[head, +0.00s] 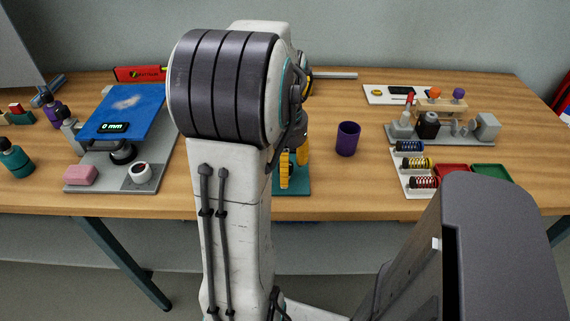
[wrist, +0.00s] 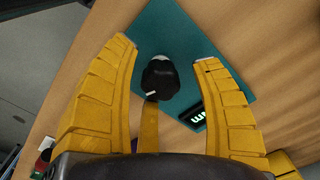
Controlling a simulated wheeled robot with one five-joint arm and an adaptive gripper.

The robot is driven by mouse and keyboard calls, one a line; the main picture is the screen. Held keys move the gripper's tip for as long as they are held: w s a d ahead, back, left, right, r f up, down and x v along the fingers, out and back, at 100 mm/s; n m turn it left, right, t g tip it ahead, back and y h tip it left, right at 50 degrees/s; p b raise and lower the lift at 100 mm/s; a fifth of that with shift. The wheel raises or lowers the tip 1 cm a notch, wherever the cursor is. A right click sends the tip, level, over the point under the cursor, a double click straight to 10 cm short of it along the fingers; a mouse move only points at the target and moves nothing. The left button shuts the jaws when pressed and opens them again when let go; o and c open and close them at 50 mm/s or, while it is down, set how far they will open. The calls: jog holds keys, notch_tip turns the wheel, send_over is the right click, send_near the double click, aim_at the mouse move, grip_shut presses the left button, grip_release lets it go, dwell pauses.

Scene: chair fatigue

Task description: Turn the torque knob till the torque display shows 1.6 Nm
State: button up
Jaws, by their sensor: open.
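The black torque knob (wrist: 160,79) stands on a teal plate (wrist: 165,25) in the wrist view, with a short white pointer mark toward the lower left. My gripper (wrist: 165,50) is open, its yellow fingers on either side of the knob with gaps. A narrow yellow piece of it reaches up close below the knob; contact is unclear. The dark torque display (wrist: 193,117) is partly behind the right finger; only upside-down unit letters show, so its number is hidden. In the head view my gripper (head: 293,168) is over the teal plate (head: 297,187), and my arm hides the knob.
A purple cup (head: 347,139) stands right of my gripper. A spring rack (head: 405,182) and a grey fixture (head: 440,134) are at right.

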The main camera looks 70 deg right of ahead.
jog(key=shift+r, duration=0.1)
notch_tip(320, 180, up, 12)
dwell(0.6)
dwell(0.7)
